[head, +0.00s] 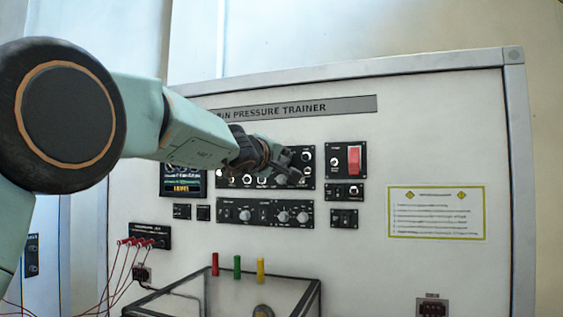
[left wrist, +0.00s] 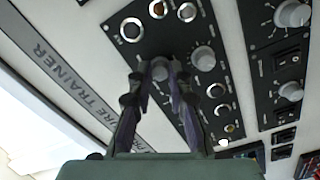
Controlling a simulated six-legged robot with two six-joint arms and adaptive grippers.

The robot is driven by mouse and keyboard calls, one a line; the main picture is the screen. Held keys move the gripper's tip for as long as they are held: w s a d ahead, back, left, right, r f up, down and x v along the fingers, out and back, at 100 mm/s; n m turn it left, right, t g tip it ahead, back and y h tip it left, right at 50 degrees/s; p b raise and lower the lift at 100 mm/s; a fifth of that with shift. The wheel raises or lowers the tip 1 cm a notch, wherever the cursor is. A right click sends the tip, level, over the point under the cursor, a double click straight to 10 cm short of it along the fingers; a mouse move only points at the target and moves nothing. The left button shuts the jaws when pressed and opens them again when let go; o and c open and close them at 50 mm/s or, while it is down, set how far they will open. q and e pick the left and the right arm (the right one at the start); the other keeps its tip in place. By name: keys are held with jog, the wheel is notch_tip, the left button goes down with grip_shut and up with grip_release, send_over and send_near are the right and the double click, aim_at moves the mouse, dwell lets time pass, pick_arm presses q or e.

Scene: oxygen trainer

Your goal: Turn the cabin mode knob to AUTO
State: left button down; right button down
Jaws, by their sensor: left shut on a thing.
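My left gripper (head: 290,163) reaches across the upper black control panel (head: 309,182) of the trainer in the head view. In the left wrist view its two fingers (left wrist: 160,76) are shut on a grey round knob (left wrist: 159,69) on that panel, one finger on each side. I take this to be the cabin mode knob, but its lettering and pointer are not readable. In the head view the gripper hides this knob. Another grey knob (left wrist: 203,58) sits beside it, apart from the fingers. My right gripper is in neither view.
A lower panel (head: 253,215) with several knobs lies below. A red switch (head: 354,159) is to the right, beside a yellow-framed placard (head: 436,212). Red plugs with cables (head: 136,242) hang lower left. A clear-sided box (head: 290,293) stands out below the panels.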

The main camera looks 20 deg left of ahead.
pick_arm(q)
jog(key=n+b, duration=0.2)
jog(key=n, duration=0.2)
jog(key=shift+n+t+b, duration=0.3)
jog(key=shift+n+b, duration=0.35)
jog(key=shift+n, duration=1.75)
jog(key=c, duration=1.3)
grip_release()
jog(key=shift+a, duration=0.15)
jog(key=shift+o, duration=0.2)
